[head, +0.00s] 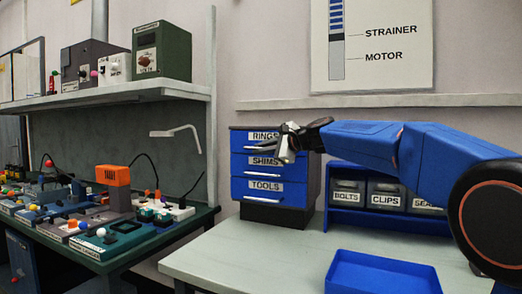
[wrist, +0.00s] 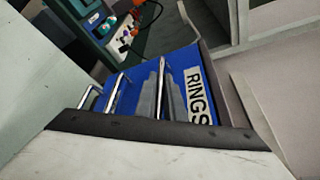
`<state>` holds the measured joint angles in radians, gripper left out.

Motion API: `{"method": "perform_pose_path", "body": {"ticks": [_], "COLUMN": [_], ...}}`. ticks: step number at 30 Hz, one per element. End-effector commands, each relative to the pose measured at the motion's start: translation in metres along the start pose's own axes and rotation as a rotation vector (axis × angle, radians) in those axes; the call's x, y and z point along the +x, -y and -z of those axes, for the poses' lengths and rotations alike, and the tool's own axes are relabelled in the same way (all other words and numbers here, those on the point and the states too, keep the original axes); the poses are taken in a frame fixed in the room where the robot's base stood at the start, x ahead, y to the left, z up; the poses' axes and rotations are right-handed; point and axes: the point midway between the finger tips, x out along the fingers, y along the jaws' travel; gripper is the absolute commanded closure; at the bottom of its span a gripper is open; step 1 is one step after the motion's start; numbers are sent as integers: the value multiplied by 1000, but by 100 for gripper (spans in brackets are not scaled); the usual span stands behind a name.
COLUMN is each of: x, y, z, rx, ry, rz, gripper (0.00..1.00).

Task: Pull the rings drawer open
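The rings drawer (head: 247,140) is the top drawer of a blue three-drawer cabinet. Its front looks flush with the drawers below. My gripper (head: 287,143) is at that front, by the right part of the RINGS label and hiding part of it. In the wrist view the RINGS drawer front (wrist: 194,70) lies turned sideways. Its silver handle (wrist: 162,66) runs between my two grey fingers (wrist: 162,95), which are close to it on both sides. I cannot tell whether they press on it.
The SHIMS drawer (head: 241,161) and TOOLS drawer (head: 240,186) look shut below. A blue rack with labelled bins (head: 386,194) stands right of the cabinet. A blue tray (head: 381,276) lies in front. The pale tabletop (head: 262,256) before the cabinet is clear.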

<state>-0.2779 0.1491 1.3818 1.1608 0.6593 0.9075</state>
Motion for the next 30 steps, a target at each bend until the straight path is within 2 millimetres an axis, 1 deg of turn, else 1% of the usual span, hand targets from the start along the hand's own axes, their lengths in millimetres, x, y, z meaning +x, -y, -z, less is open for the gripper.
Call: {"method": "perform_pose_path", "body": {"ticks": [6,11,16,24,30], "x": [-1,-4,-14,-34,-46], "y": [-1,-8,-24,-59,-80], "z": [-1,-11,-34,-82,-111], "rx": [0,0,0,-2,-1], "ry": [0,2,2,4,2], "rz": [0,-1,-1,-2,-1], "gripper": [100,100,100,100,100]}}
